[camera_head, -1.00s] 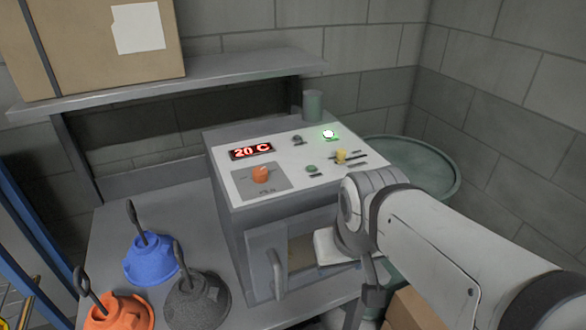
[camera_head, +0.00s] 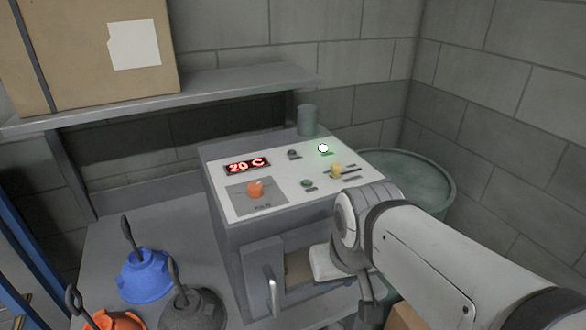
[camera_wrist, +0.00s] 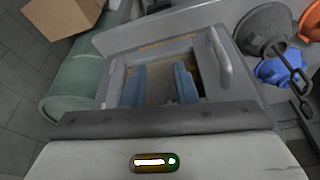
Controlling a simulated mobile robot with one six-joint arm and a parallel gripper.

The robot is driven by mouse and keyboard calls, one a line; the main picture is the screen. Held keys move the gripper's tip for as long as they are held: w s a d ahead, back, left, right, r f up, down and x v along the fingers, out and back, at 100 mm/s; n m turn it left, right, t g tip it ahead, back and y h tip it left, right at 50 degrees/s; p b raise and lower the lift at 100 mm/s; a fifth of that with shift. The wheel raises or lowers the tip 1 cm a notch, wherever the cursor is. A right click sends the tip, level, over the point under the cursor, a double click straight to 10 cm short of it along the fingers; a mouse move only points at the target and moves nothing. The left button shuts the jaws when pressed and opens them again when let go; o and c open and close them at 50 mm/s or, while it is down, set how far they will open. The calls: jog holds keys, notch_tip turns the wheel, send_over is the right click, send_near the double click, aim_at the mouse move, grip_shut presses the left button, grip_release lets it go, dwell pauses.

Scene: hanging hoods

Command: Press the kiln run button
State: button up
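The kiln (camera_head: 290,228) is a grey box on the bench, with a white sloping control panel (camera_head: 285,208) on top. Labels are too small to read, so I cannot tell which is run. My gripper (camera_wrist: 161,84) shows two blue-grey fingers apart, empty, before the kiln's front opening. The arm's wrist is right of the panel's front edge in the head view.
The kiln's front has a bar handle (camera_head: 273,298) beside the opening. Blue (camera_head: 146,276), orange (camera_head: 112,321) and dark grey (camera_head: 192,308) hoods stand at left. A shelf (camera_head: 200,90) with a cardboard box (camera_head: 85,55) is behind. A green drum (camera_head: 412,178) stands right.

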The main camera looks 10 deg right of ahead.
grip_shut()
dwell(1.2)
